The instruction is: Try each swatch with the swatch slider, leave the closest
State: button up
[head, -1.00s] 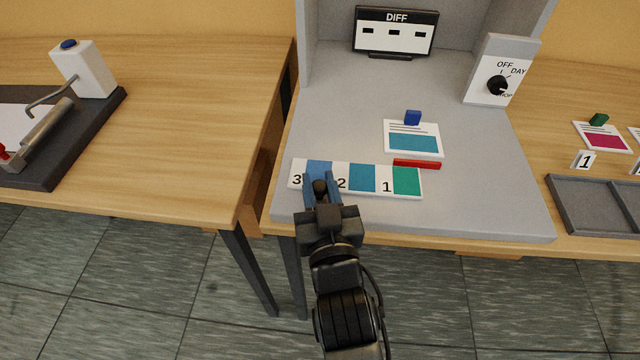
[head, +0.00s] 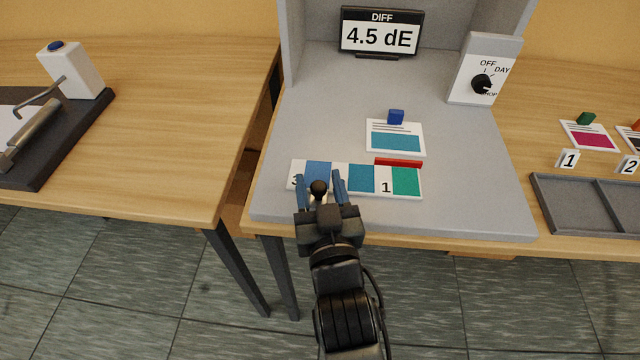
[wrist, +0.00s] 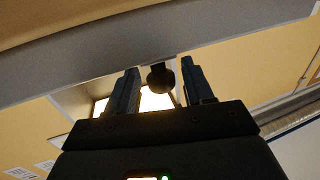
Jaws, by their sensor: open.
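The swatch slider (head: 335,175) is a white strip at the front of the grey booth, with a blue swatch 3 at left, a blue swatch 2 (head: 361,179) in the middle and a green swatch 1 (head: 407,181) at right. Swatch 1 lies just below the red bar (head: 398,162) and the blue-teal sample card (head: 396,141). My gripper (head: 320,182) is open, its fingers either side of the slider's black knob (head: 319,187), which also shows between them in the wrist view (wrist: 160,76). The DIFF display (head: 380,36) reads 4.5 dE.
A dial box (head: 482,75) marked OFF, DAY and SHOP stands at the booth's right. A grey divided tray (head: 585,205), number tags and more cards lie on the right. A gap separates the tables.

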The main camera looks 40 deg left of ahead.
jog(key=b+v, duration=0.1)
jog(key=v, duration=0.5)
jog(key=shift+s+d+f, duration=0.1)
jog(key=shift+s+d, duration=0.5)
jog(key=shift+s, duration=0.05)
jog(key=s+d+f+m+t+h, duration=0.1)
jog(key=s+d+f+m+h, duration=0.15)
jog(key=d, duration=0.95)
jog(key=s+d+f+m+t+h, duration=0.2)
jog(key=s+d+h, duration=0.15)
jog(key=d, duration=0.75)
jog(key=s+d+r+m+h, duration=0.2)
jog(key=s+d+r+h, duration=0.1)
jog(key=s+d, duration=0.4)
jog(key=s+d+r+m+h, duration=0.3)
jog(key=s+d, duration=0.4)
jog(key=s, duration=0.3)
notch_tip(320, 180, up, 2)
jog(key=shift+d+r+h, duration=0.15)
jog(key=shift+d+h, duration=0.15)
jog(key=shift+h, duration=0.3)
jog(key=shift+o, duration=0.2)
